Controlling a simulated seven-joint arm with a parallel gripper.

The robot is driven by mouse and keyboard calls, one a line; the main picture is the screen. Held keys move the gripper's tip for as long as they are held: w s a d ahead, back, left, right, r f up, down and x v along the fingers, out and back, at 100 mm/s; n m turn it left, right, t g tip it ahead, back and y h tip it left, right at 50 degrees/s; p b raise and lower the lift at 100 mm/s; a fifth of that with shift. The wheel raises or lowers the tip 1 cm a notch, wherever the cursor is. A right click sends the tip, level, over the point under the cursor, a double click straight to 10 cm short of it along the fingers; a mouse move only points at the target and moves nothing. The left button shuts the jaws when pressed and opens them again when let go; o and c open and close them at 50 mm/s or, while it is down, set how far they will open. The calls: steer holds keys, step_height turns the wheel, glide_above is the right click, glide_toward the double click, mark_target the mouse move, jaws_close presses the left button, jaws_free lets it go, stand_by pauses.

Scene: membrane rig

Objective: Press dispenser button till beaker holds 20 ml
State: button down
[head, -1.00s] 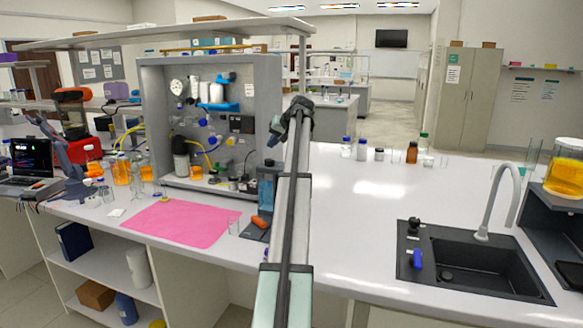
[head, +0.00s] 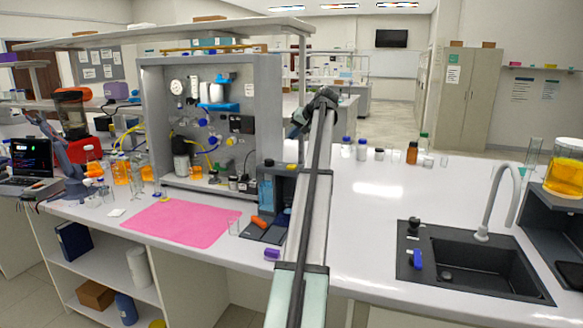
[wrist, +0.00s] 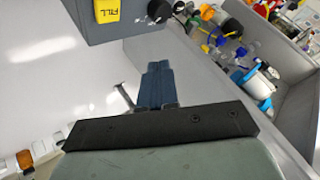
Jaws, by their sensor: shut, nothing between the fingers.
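The dispenser (head: 283,190) is a dark unit with a blue-filled tank (head: 266,192) on its left side. A small yellow patch (head: 291,166) shows on its top. In the wrist view this is a yellow button marked FILL (wrist: 107,10) on the grey top (wrist: 145,20), at the upper edge. A small clear beaker (head: 234,228) stands at the mat's right edge, left of the dispenser's base; I see no liquid level in it. My gripper (head: 291,132) is above and behind the dispenser. In the wrist view my fingers (wrist: 157,68) are shut and empty, apart from the button.
A pink mat (head: 180,223) lies left of the dispenser. An orange object (head: 258,222) lies on its base and a purple one (head: 271,254) near the front edge. A grey rig (head: 150,110) stands behind.

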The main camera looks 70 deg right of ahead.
mark_target(294, 166)
steer(key=shift+f, duration=4.3)
steer(key=shift+f, duration=0.95)
steer(key=shift+r, duration=1)
steer(key=shift+r, duration=0.1)
steer(key=shift+r, duration=2.4)
steer(key=shift+w+a+f, duration=0.1)
